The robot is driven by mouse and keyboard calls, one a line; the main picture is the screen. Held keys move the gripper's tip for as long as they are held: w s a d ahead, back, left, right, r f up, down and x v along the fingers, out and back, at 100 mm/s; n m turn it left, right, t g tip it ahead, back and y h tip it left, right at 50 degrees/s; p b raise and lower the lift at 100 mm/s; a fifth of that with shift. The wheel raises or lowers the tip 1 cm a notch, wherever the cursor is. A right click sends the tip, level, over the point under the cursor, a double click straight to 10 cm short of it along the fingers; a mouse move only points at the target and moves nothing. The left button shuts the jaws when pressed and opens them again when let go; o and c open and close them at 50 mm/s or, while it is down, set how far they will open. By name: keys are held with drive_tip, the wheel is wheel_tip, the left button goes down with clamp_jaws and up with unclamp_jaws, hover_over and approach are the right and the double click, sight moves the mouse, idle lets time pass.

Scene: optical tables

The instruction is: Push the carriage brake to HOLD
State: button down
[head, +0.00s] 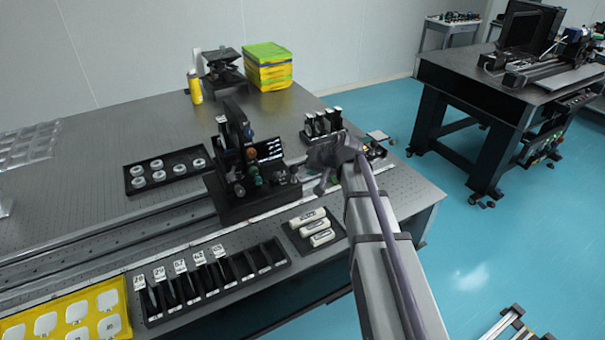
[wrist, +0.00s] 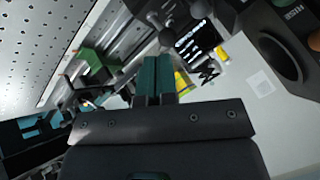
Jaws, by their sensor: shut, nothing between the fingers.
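The black carriage (head: 240,195) stands on the long rail at the middle of the near table. It bears an upright black mount, a green knob (head: 254,180) and other small coloured knobs. I cannot pick out the brake lever or its HOLD mark for certain. My gripper (head: 318,162) is just right of the carriage in the head view, small and partly merged with dark parts behind it. In the wrist view my gripper (wrist: 154,72) shows two dark teal fingers, shut together and empty. Their tips are near dark carriage or rail parts; contact cannot be told.
A black tray with white rings (head: 165,172) lies behind the rail. A slotted rack with number tags (head: 215,285) and a tray of white cylinders (head: 314,229) lie in front. A small black holder (head: 322,122) stands behind my gripper. A large dark ring-shaped part (wrist: 278,45) is at upper right.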

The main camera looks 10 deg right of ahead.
sight(276, 178)
drive_tip(key=w+a+f+b, duration=0.5)
drive_tip(key=w+a+f, duration=0.1)
drive_tip(key=shift+a, duration=0.3)
drive_tip(key=shift+a, duration=0.1)
